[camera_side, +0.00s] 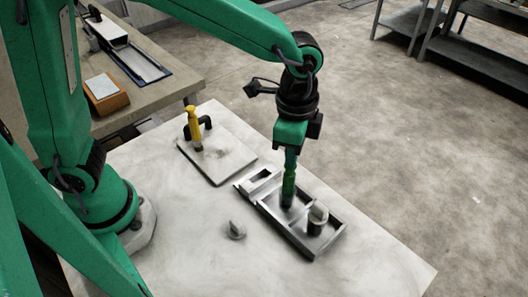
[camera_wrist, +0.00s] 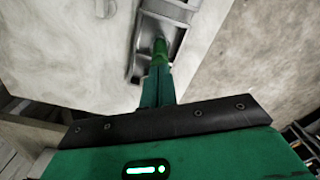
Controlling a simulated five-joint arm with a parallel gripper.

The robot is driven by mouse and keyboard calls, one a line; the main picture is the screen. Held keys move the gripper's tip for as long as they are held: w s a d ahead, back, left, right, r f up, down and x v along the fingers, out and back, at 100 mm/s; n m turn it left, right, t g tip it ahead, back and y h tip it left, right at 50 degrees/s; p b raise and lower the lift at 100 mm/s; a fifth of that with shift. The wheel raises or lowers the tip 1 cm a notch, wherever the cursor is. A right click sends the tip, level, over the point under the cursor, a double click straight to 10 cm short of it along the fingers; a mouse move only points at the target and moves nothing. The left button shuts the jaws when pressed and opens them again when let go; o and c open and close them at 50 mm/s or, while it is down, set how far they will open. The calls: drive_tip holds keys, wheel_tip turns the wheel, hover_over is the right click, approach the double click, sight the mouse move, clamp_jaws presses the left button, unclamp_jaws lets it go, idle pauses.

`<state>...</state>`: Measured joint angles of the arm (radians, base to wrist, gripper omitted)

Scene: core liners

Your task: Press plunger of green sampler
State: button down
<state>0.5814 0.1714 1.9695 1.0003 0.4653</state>
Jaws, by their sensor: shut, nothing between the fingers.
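The green sampler (camera_side: 288,187) stands upright in the grey metal tray (camera_side: 327,246), its dark lower end down inside the tray. My gripper (camera_side: 291,158) is shut and points straight down, directly over the sampler's top. In the side view the two greens run together, so I cannot tell whether the fingertips touch the plunger or how far down it is. In the wrist view my gripper (camera_wrist: 158,85) lies in line with the sampler (camera_wrist: 160,46), whose rounded green part shows just past the fingers. The plunger is hidden.
In the same tray stands a dark cylinder with a pale top (camera_side: 317,215). A yellow sampler (camera_side: 193,125) stands by a black bracket on a pale plate (camera_side: 232,165). A small grey piece (camera_side: 236,230) lies on the table. The table's front right is clear.

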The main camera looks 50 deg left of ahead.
drive_tip(key=shift+s+f, duration=0.1)
drive_tip(key=shift+f, duration=0.8)
idle(1.0)
drive_tip(key=shift+r, duration=3.65)
drive_tip(key=shift+a+r, duration=0.15)
drive_tip(key=shift+a, duration=0.2)
drive_tip(key=s+a+r+n+t, duration=0.1)
drive_tip(key=s+a+n, duration=0.4)
drive_tip(key=a, duration=0.5)
drive_tip(key=s+a+r+n+t, duration=0.2)
drive_tip(key=s+a+n+t, duration=0.2)
drive_tip(key=a+n, duration=0.3)
drive_tip(key=s+a, duration=0.1)
drive_tip(key=a, duration=0.2)
drive_tip(key=shift+a+t, duration=0.3)
